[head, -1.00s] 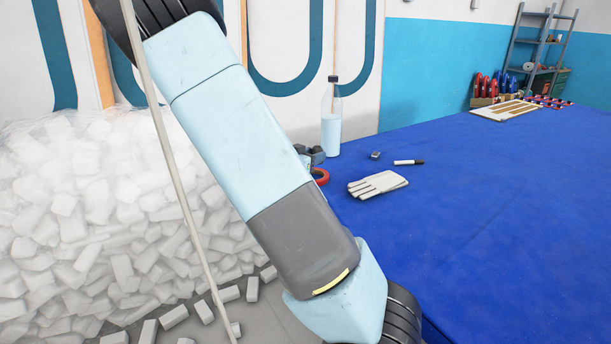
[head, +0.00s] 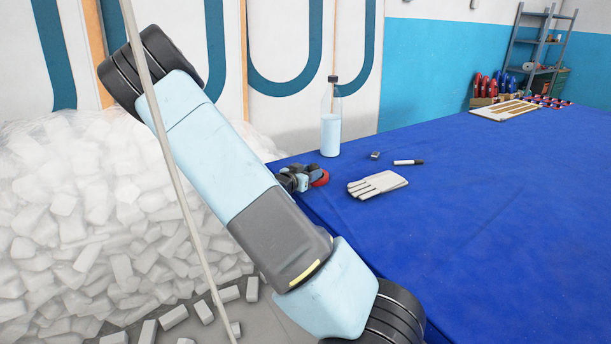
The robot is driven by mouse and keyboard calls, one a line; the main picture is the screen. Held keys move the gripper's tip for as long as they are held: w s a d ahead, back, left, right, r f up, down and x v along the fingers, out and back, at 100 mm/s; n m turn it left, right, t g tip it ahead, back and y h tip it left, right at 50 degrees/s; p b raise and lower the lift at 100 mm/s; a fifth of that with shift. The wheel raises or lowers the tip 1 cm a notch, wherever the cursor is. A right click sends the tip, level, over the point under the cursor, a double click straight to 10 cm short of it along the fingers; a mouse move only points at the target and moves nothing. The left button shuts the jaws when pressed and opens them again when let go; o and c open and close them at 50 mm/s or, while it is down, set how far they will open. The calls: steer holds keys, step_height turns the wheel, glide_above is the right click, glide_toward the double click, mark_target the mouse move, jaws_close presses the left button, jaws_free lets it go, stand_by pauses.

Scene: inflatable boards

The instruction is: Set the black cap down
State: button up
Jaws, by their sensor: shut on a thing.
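My gripper (head: 304,180), small and dark with light blue parts, is at the left edge of the blue mat, beside a red ring (head: 320,178). It is shut on a small dark thing, which I take to be the black cap; I cannot separate it clearly from the dark fingers. My own arm hides the links leading to the gripper. I cannot tell whether the held thing touches the mat. A clear bottle (head: 331,125) with pale blue liquid stands upright behind the gripper, with a black top (head: 333,78) on it.
The blue mat (head: 480,230) is mostly bare. White gloves (head: 377,184), a marker (head: 408,162) and a small grey block (head: 375,155) lie right of the gripper. A board (head: 506,110) lies farther back. White blocks under clear film (head: 80,200) are piled left.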

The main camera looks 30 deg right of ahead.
steer(key=shift+f, duration=0.2)
steer(key=o, duration=0.8)
steer(key=shift+o, duration=0.2)
